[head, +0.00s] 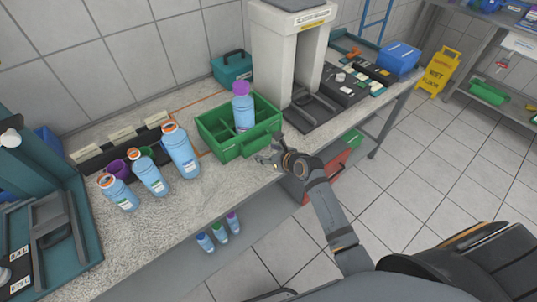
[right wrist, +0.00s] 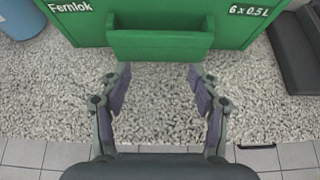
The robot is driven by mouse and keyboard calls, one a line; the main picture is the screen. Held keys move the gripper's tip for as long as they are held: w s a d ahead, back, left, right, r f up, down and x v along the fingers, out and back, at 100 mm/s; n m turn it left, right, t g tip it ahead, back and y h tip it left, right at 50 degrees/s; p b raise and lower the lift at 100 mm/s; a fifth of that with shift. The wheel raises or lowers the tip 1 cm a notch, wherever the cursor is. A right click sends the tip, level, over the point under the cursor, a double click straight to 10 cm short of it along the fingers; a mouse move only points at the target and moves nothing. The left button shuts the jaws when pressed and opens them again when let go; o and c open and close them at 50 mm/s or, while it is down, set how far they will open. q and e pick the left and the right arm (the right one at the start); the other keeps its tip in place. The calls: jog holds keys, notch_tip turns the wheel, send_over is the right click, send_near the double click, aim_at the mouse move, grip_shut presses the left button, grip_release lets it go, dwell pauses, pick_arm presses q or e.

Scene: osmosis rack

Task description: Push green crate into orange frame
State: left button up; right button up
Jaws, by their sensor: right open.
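The green crate (head: 232,153) stands on the speckled counter, with one blue bottle with a purple cap (head: 243,108) upright in it. The orange frame (head: 196,102) is a thin line on the counter behind and left of the crate; the crate hides part of it. My right gripper (head: 268,160) is at the crate's near right side. In the right wrist view my right gripper (right wrist: 159,85) is open and empty, its fingers pointing at the crate's front wall (right wrist: 235,25) and handle (right wrist: 160,43). Contact is not clear. My left gripper is not in view.
Several blue bottles (head: 180,152) stand left of the crate, before a dark rack (head: 120,140). A teal box (head: 232,67) is behind it. A pale machine (head: 285,50) with a dark base stands to the right. The counter's front edge is close to my gripper.

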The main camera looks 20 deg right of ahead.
aim_at(254, 137)
jog(key=shift+w+a, duration=0.25)
jog(key=shift+w, duration=0.45)
jog(key=shift+w+a, duration=0.2)
jog(key=shift+w, duration=0.45)
jog(key=shift+w, duration=0.2)
jog(key=shift+w+a, duration=0.25)
jog(key=shift+w, duration=0.35)
jog(key=shift+w+a, duration=0.25)
jog(key=shift+w, duration=0.4)
jog(key=shift+w+a, duration=0.25)
jog(key=shift+w, duration=0.35)
jog(key=shift+w+a, duration=0.2)
jog(key=shift+w, duration=0.3)
jog(key=shift+w+a, duration=0.15)
jog(key=shift+w, duration=0.3)
jog(key=shift+w+a, duration=0.2)
jog(key=shift+w, duration=0.3)
jog(key=shift+w+a, duration=0.15)
jog(key=shift+w, duration=0.3)
jog(key=shift+w+a+b, duration=0.25)
jog(key=shift+w, duration=0.35)
jog(key=shift+w+a+b, duration=0.2)
jog(key=shift+w, duration=0.45)
jog(key=shift+w+a+b, duration=0.25)
jog(key=shift+w, duration=0.35)
jog(key=shift+w, duration=0.1)
